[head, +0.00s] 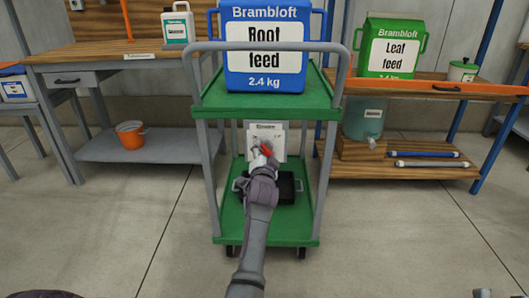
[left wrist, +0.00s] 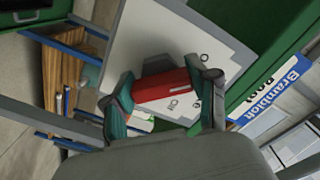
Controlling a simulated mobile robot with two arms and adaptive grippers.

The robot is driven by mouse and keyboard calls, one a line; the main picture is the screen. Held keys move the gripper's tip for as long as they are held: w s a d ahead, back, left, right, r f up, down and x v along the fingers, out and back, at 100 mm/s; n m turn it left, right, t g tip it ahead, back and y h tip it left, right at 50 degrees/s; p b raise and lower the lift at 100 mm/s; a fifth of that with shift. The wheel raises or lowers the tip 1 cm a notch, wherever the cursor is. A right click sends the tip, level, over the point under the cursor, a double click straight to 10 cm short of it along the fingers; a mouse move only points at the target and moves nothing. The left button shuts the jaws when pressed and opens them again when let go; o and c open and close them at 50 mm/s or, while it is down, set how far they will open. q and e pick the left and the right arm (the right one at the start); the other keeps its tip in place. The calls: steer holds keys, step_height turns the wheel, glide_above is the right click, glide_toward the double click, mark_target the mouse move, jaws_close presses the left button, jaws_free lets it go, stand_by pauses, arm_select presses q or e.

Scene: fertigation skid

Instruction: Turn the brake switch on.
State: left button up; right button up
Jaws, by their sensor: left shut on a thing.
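The brake switch is a pale grey box (head: 279,137) with a red handle (head: 266,150), standing on the lower shelf of the green cart. My left gripper (head: 262,152) reaches in from the front and covers much of the handle. In the left wrist view, the box's pale face (left wrist: 165,35) is tilted, and the red handle (left wrist: 166,86) lies between the two fingers of my left gripper (left wrist: 165,92), which are shut on it. Small marks show on the face near the handle. I cannot tell whether the switch is on or off.
The cart's upper green shelf (head: 215,99) overhangs the box and carries a blue Root feed container (head: 265,78). A black tray (head: 285,188) sits on the lower green shelf (head: 265,228). Benches stand left and right behind. The floor around the cart is clear.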

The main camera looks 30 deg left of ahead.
mark_target(265, 128)
arm_select(q)
steer(key=shift+f+n, duration=0.1)
steer(key=shift+n, duration=0.2)
steer(key=o, duration=1.2)
steer(key=shift+c, duration=0.2)
steer(key=r, duration=0.7)
steer(key=shift+w+a, duration=0.15)
steer(key=shift+w, duration=0.15)
steer(key=r, duration=0.1)
steer(key=s+r, duration=0.1)
steer(key=r, duration=0.1)
steer(key=shift+r, duration=0.1)
steer(key=shift+w, duration=0.2)
